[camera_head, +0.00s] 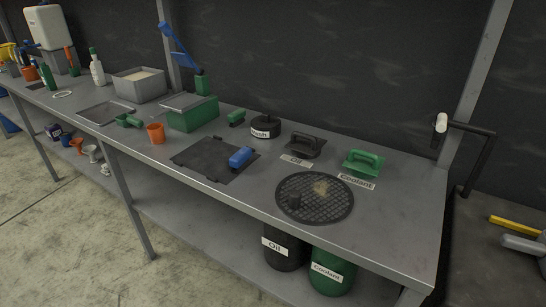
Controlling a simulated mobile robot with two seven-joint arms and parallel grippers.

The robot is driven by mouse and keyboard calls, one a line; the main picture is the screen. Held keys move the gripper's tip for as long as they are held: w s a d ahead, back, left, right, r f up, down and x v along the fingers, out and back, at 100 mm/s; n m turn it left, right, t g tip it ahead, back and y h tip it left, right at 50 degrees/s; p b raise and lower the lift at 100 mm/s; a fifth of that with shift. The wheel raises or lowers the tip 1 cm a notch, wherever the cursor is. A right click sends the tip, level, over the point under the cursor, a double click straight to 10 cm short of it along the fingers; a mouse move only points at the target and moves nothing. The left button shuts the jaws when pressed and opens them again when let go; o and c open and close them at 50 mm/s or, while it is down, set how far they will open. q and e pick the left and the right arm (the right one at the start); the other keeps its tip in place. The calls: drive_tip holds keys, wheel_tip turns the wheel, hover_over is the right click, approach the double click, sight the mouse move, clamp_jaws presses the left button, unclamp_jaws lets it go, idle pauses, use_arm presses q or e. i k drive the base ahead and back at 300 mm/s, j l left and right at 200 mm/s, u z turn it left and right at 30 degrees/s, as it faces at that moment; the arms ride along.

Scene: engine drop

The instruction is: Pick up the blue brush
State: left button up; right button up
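A small blue block-shaped object (241,157), which looks like the blue brush, lies on the right part of a dark square mat or plate (205,160) on the grey workbench (250,202). Its bristles cannot be made out. Another blue item, long and angled (176,42), stands up from a green holder (202,84) at the back of the bench; what it is cannot be told. Neither of my grippers is in view, and nothing touches the blue object on the mat.
An orange cup (155,133) and a green box with a grey lid (190,112) stand left of the mat. The bench's front strip is clear.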

sight(240, 160)
drive_tip(key=i+j+z, duration=0.2)
drive_tip(key=j+z, duration=0.2)
drive_tip(key=j, duration=0.15)
drive_tip(key=i+j+z, duration=0.15)
drive_tip(key=j, duration=0.15)
drive_tip(key=i+j+z, duration=0.1)
drive_tip(key=j, duration=0.35)
drive_tip(key=j+z, duration=0.1)
drive_tip(key=j, duration=0.35)
drive_tip(key=i, duration=0.05)
